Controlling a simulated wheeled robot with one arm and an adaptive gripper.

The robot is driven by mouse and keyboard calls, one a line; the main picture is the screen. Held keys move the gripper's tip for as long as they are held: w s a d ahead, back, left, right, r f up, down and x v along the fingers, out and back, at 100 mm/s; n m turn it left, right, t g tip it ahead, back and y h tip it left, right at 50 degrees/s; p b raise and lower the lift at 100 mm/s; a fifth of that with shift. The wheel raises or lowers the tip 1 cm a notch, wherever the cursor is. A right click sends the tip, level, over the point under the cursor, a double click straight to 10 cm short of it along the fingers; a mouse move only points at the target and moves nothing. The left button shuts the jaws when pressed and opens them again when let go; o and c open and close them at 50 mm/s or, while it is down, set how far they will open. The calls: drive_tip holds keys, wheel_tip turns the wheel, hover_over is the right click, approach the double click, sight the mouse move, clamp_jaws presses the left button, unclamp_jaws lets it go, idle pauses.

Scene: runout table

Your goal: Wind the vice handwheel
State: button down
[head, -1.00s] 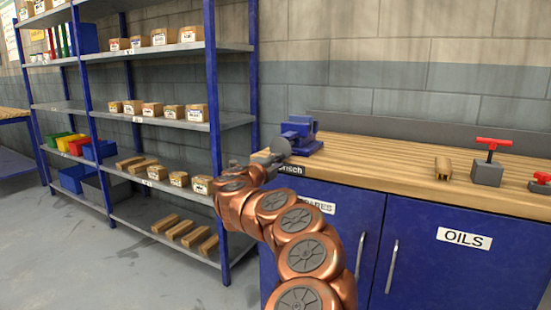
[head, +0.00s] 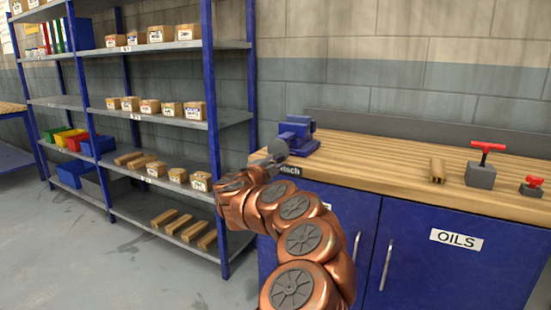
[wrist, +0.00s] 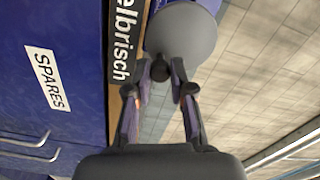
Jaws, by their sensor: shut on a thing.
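The blue vice (head: 299,134) sits on the left end of the wooden bench top. Its grey handwheel (head: 278,149) faces the left end of the bench. The handwheel also shows as a grey disc in the wrist view (wrist: 183,38), with a dark knob (wrist: 160,71) at its near edge. My gripper (wrist: 161,74) has its two fingers closed around this knob. In the head view my copper-coloured arm (head: 262,168) reaches up to the handwheel and hides the fingers and knob.
Blue cabinet doors (head: 430,255) are below. A blue-framed shelf rack (head: 213,150) stands close left of my arm. Open floor lies left.

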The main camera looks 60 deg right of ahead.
drive_tip(key=shift+s+r+n+p, duration=0.1)
drive_tip(key=shift+r+n+p, duration=0.2)
drive_tip(key=shift+n+p, duration=0.2)
drive_tip(key=shift+f, duration=0.15)
drive_tip(key=shift+p, duration=0.3)
drive_tip(key=n+p, duration=0.1)
drive_tip(key=r+n+p, duration=0.1)
drive_tip(key=p, duration=0.1)
drive_tip(key=shift+s, duration=0.2)
drive_tip(key=shift+n+p, duration=0.5)
drive_tip(key=shift+p, duration=0.05)
drive_tip(key=shift+n+p, duration=0.3)
drive_tip(key=shift+f, duration=0.1)
